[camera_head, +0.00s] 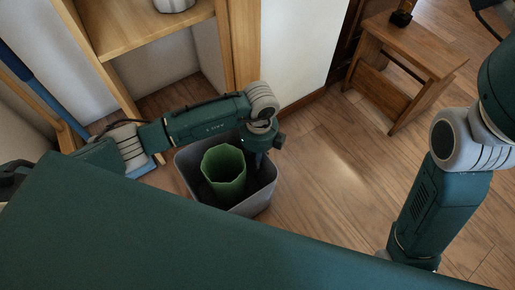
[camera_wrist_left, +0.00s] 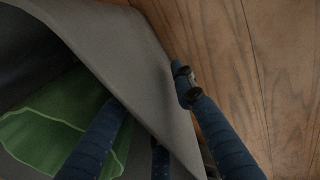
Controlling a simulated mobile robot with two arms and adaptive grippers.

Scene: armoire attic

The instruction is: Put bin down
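A grey bin (camera_head: 262,192) stands on the wooden floor below the shelf unit, and appears upright. A green open container (camera_head: 224,168) is inside it; part of it also shows in the left wrist view (camera_wrist_left: 45,130). My left gripper (camera_head: 257,158) points down at the bin's right rim. In the left wrist view the left gripper (camera_wrist_left: 157,100) has its blue fingers apart, one on the inner side of the grey wall (camera_wrist_left: 140,75) and one on the outer side. The fingers look open; contact with the wall is unclear. My right gripper is not in view.
A wooden shelf unit (camera_head: 245,45) rises behind the bin, with a pale pot (camera_head: 174,4) on its upper shelf. A small wooden stool (camera_head: 415,50) stands at the upper right with a dark object (camera_head: 402,14) on it. The floor right of the bin is clear.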

